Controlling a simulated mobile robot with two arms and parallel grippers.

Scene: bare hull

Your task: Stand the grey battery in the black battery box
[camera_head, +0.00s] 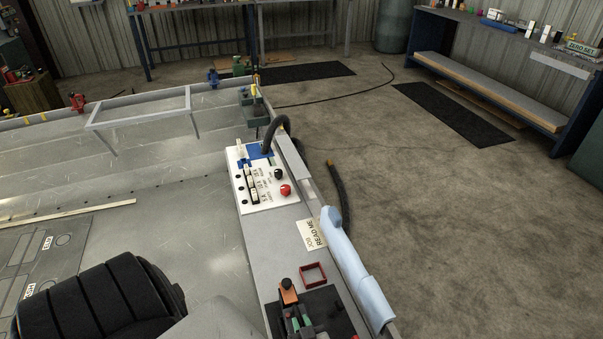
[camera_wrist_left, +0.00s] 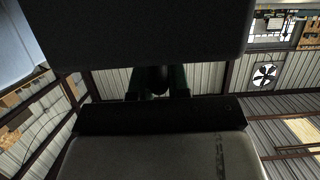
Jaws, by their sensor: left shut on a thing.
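In the left wrist view, my left gripper (camera_wrist_left: 160,88) has its dark fingers close together at the edge of a large, dark grey block, the grey battery (camera_wrist_left: 140,35). The gripper is shut on it. The block is in shadow and runs out of the top of the picture. In the head view, a black ribbed, rounded shape (camera_head: 95,300) fills the lower left; I cannot tell whether it is the black battery box or part of me. The fingers and the battery cannot be made out in the head view. My right gripper is not in view.
A white switch panel (camera_head: 262,180) with a red knob, a "read me" card (camera_head: 311,234), a small red frame (camera_head: 312,273) and a black tray (camera_head: 335,312) sit along the hull's side. A pale blue object (camera_head: 352,268) lies on the edge. The hull floor (camera_head: 170,235) is mostly open.

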